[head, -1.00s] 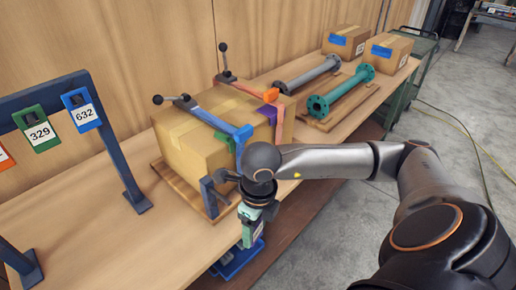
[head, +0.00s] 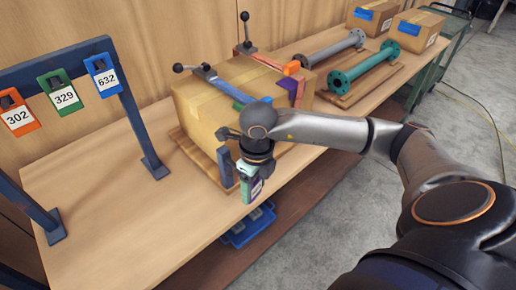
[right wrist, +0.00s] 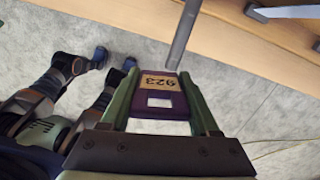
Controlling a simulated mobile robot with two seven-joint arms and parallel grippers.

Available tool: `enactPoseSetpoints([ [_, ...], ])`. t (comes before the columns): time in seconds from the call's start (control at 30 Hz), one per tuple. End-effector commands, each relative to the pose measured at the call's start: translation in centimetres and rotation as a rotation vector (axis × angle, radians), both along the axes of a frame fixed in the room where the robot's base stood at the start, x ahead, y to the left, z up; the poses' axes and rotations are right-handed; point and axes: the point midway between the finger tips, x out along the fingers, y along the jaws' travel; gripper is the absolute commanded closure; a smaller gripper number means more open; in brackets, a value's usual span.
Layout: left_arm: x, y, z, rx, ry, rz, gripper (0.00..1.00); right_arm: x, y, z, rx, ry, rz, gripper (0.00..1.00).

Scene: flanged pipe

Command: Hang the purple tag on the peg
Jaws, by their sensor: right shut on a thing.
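My right gripper (head: 251,190) is shut on the purple tag (right wrist: 160,104), which lies between its green fingers in the right wrist view. The tag has a tan label reading 923 and a pale rectangular opening. In the head view the fingers hide most of it. The gripper hangs near the bench's front edge, in front of the carton. A blue rack (head: 135,125) stands at the left, with an orange 302 tag (head: 18,119), a green 329 tag (head: 64,97) and a blue 632 tag (head: 106,81) hanging from it. I cannot make out a bare peg. My left gripper is out of view.
The carton (head: 200,110) sits on a wooden board with lever clamps. A blue bin (head: 237,240) is below the bench. A grey bar (right wrist: 182,35) ends near the tag. Flanged pipes (head: 365,74) lie behind. The bench (head: 110,235) is clear between rack and carton.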

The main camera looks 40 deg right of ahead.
Motion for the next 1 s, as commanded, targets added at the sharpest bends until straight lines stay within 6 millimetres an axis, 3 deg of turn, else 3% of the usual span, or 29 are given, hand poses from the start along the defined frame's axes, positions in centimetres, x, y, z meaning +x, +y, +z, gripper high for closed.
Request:
enactPoseSetpoints([
  [1.0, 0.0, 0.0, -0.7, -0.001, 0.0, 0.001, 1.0, 5.0, 0.4, -0.5, 0.0, -0.003, 0.0, 0.91],
])
